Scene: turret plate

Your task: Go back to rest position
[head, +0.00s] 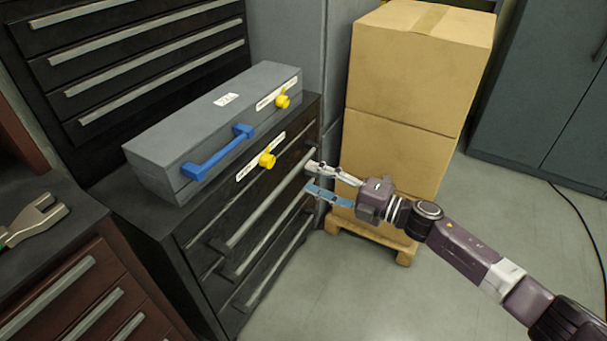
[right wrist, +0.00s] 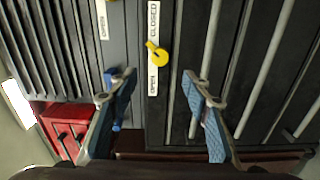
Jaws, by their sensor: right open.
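My right gripper (head: 316,179) is open and empty in front of the black drawer cabinet (head: 205,240), near the ends of its drawer handles. In the right wrist view its two blue-padded fingers (right wrist: 158,78) are spread wide. A yellow knob (right wrist: 153,53) with a strip marked CLOSED and OPEN shows beyond the gap between them, with no grip on it. In the head view this lower knob (head: 267,160) is on the cabinet's front. A second yellow knob (head: 283,101) is on the grey case (head: 200,125) with a blue handle (head: 217,153). My left gripper is not seen.
Two stacked cardboard boxes (head: 400,140) stand on a wooden pallet (head: 372,237) behind the right gripper. A dark red cabinet (head: 70,285) at left bears a forked metal tool (head: 35,220). The floor (head: 335,295) at the front is clear. A cable (head: 583,222) lies at right.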

